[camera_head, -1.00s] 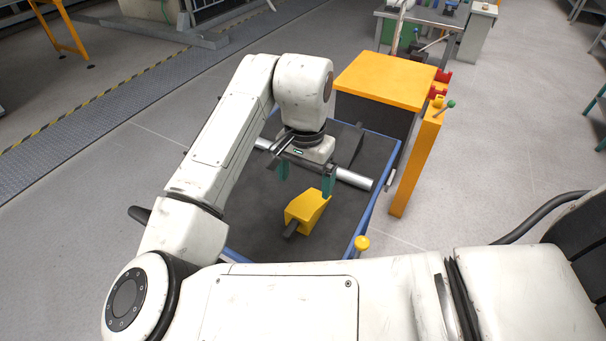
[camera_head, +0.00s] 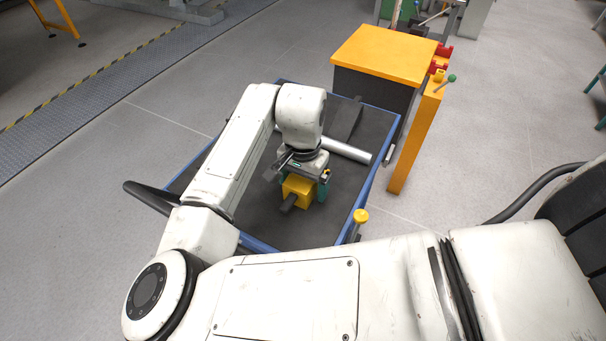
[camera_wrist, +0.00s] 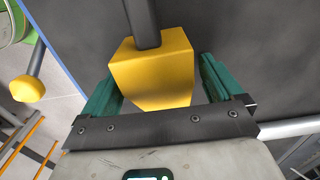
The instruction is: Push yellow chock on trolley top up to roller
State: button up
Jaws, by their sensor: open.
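The yellow chock (camera_head: 298,189) with a dark handle (camera_head: 288,203) lies on the dark trolley top (camera_head: 262,218). My gripper (camera_head: 305,192) is open above and around the chock. In the wrist view the chock (camera_wrist: 155,72) sits between the two green fingers of my gripper (camera_wrist: 155,88); a gap shows on the right, and contact on the left is unclear. The silver roller (camera_head: 350,152) lies across the trolley beyond my gripper, apart from the visible part of the chock. It also shows at the wrist view's right edge (camera_wrist: 292,128). My wrist hides part of the roller and chock.
A blue rim (camera_head: 376,186) edges the trolley. A dark wedge-like piece (camera_head: 345,120) lies beyond the roller. A yellow-topped cabinet (camera_head: 385,52) and orange post (camera_head: 415,135) stand at the far right. A yellow knob (camera_head: 360,216) rises at the near right corner.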

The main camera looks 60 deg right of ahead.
jog(key=shift+f, duration=0.1)
jog(key=shift+c, duration=0.2)
jog(key=c, duration=1.4)
